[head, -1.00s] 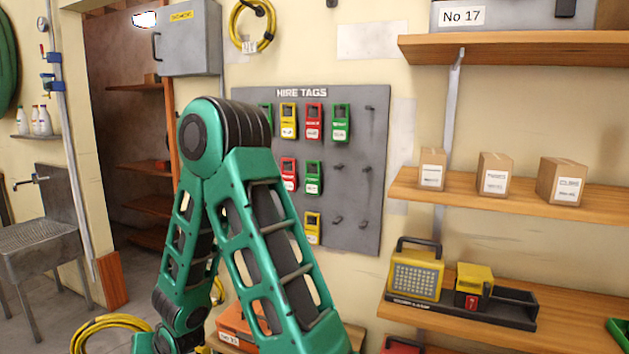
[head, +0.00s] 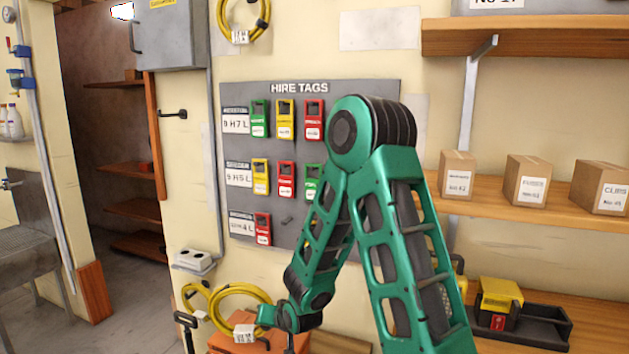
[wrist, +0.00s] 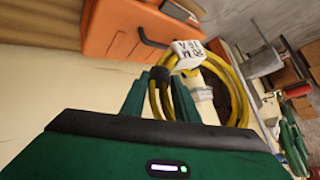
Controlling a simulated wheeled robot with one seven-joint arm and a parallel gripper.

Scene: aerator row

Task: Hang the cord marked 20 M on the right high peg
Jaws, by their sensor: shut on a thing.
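The yellow cord (head: 240,289) is a coil with a white tag (head: 245,331). In the wrist view the cord (wrist: 158,90) passes between the green fingers of my gripper (wrist: 160,98), which is shut on it. Its tag (wrist: 188,52) appears upside down and seems to read 20 M, 16 A. In the head view my gripper (head: 268,318) is low, left of my forearm, beside the coil. Another yellow coil (head: 264,22) with a white tag hangs high on the wall. Its peg is cut off by the top edge. I see no free high peg to its right.
An orange case (head: 235,346) lies under the held cord; an orange case also shows in the wrist view (wrist: 125,30). A bare dark peg (head: 173,113) juts from the wall at left. The hire tags board (head: 375,92) and shelves with boxes (head: 527,180) stand behind my arm.

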